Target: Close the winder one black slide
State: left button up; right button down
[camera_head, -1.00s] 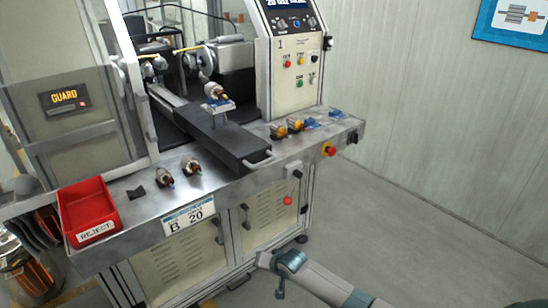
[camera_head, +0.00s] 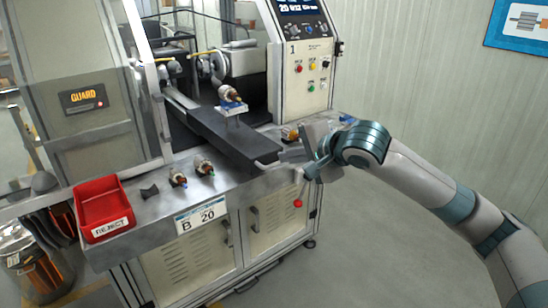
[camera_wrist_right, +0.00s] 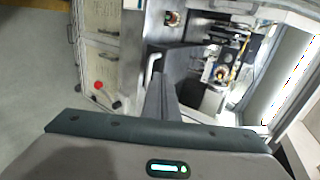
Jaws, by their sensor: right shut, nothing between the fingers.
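The winder's black slide (camera_head: 225,132) sticks out toward the front of the machine. An armature (camera_head: 231,98) sits on a small stand on top of it. A light bar handle (camera_head: 268,164) is at the slide's front end; in the right wrist view the handle (camera_wrist_right: 151,68) is left of the fingers. My right gripper (camera_head: 287,158) is shut and empty, close to the slide's front end. In the right wrist view its fingers (camera_wrist_right: 160,92) point at the slide. I cannot tell whether they touch it. My left gripper is not in view.
A red reject bin (camera_head: 103,205) and two small armatures (camera_head: 190,174) are left of the slide on the metal bench. The guard panel (camera_head: 90,105) stands at left, the control panel (camera_head: 303,55) at right. My right arm hides part of the bench's right end.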

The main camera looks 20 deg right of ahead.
jog(key=shift+d+r, duration=0.15)
jog(key=shift+r, duration=0.25)
jog(key=shift+w, duration=0.1)
jog(key=p, duration=0.3)
send_near(261, 157)
jog(key=x, duration=0.5)
jog(key=shift+w+f, duration=0.35)
jog(key=shift+w, duration=0.05)
